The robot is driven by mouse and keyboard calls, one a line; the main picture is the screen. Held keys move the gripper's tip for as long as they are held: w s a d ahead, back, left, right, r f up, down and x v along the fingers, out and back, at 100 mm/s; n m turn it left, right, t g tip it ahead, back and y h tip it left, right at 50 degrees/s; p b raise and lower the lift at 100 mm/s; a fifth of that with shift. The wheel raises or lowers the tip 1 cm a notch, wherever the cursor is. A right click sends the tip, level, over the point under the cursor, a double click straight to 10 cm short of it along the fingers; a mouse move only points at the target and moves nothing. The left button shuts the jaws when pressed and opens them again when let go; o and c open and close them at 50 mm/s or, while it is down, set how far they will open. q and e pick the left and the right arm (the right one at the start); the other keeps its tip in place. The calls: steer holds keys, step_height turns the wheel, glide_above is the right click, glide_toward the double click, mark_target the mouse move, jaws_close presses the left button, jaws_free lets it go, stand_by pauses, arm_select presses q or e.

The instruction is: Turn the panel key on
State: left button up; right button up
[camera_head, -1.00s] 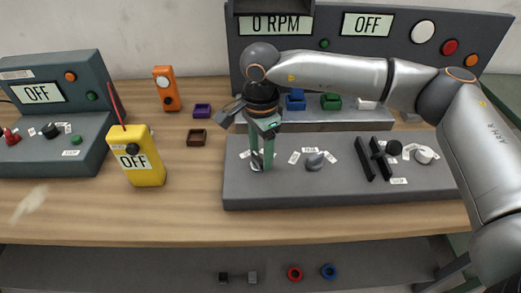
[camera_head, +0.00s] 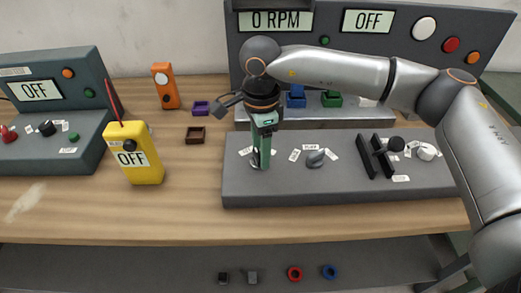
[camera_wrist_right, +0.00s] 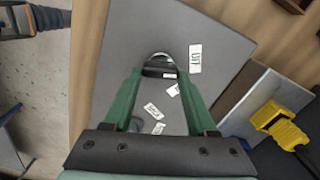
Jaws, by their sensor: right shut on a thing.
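The grey control panel (camera_head: 330,190) lies on the wooden bench. The panel key (camera_wrist_right: 160,66), a small dark and silver piece, stands at the panel's left end. My right gripper (camera_head: 259,166) points straight down over it with green fingers, which mostly hide the key in the head view. In the right wrist view my right gripper (camera_wrist_right: 160,74) has its fingertips on either side of the key and is shut on it. Small white labels surround the key, one reading OFF (camera_wrist_right: 195,58). My left gripper is not in view.
A grey knob (camera_head: 315,159) and a black-handled lever (camera_head: 395,145) sit further right on the panel. An upright console behind shows 0 RPM and OFF.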

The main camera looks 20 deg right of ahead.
steer(key=m+b, duration=0.1)
steer(key=m, duration=0.1)
steer(key=shift+s+m, duration=0.1)
steer(key=shift+m, duration=0.3)
steer(key=m+b, duration=0.1)
steer(key=m, duration=0.1)
steer(key=shift+m, duration=0.3)
steer(key=shift+s+m+b, duration=0.1)
steer(key=shift+m+b, duration=0.35)
steer(key=shift+m, duration=0.65)
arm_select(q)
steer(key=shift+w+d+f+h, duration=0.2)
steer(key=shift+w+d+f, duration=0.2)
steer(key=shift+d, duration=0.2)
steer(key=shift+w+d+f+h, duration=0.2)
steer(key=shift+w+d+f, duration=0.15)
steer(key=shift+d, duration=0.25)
arm_select(e)
steer(key=shift+a+m, duration=0.1)
steer(key=shift+m, duration=0.7)
steer(key=shift+r, duration=0.1)
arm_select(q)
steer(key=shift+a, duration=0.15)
arm_select(e)
steer(key=o, duration=1.4)
steer(key=shift+c, duration=0.2)
